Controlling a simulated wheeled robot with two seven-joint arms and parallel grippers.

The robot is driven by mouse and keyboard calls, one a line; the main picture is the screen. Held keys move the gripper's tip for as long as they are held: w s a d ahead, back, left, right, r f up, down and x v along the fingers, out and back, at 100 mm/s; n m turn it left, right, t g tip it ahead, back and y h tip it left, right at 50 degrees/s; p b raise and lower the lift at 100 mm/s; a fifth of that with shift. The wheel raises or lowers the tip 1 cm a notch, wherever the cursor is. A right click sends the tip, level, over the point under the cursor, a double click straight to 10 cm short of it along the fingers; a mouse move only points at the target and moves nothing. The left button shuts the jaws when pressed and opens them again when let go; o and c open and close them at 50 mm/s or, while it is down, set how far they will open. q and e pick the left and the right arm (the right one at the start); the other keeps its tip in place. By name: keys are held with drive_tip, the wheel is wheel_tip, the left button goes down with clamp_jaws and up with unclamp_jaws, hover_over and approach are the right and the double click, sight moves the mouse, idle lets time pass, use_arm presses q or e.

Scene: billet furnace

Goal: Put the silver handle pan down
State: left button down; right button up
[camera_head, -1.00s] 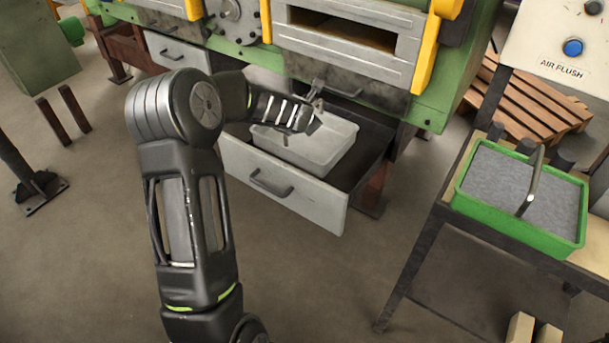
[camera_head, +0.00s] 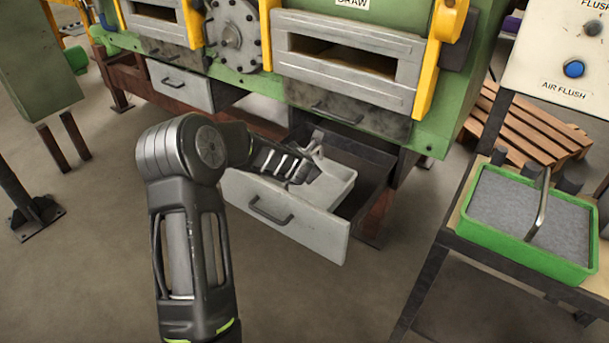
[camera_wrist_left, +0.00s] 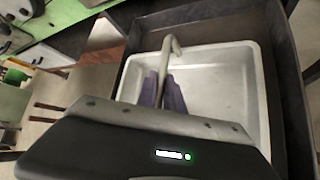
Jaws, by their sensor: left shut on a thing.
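The silver handle pan (camera_head: 338,184) is a pale grey rectangular tray with a thin bent handle. It is inside the pulled-out drawer (camera_head: 310,229) under the furnace, with its lower front hidden behind the drawer front. The wrist view shows its empty floor and rim (camera_wrist_left: 258,100) between the dark drawer walls. My left gripper (camera_head: 312,168) is over the pan, shut on its handle (camera_wrist_left: 168,58). The fingertips (camera_wrist_left: 161,92) also show in the wrist view. Whether the pan's underside touches the drawer floor is hidden. My right gripper is not in view.
A green tray (camera_head: 520,252) of grey material with its own handle stands on a bench at the right. The green furnace (camera_head: 345,55) rises behind the drawer. A wooden pallet (camera_head: 530,130) lies at the back right. The floor before the drawer is clear.

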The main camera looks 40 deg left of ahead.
sight(304, 187)
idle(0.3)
use_arm(q)
drive_tip(key=shift+w+f+b, duration=0.1)
drive_tip(key=shift+f+b, duration=0.2)
drive_tip(key=shift+f, duration=1.45)
drive_tip(key=shift+f, duration=0.2)
drive_tip(key=c, duration=1.5)
unclamp_jaws()
drive_tip(key=shift+r, duration=0.2)
drive_tip(key=v, duration=1.2)
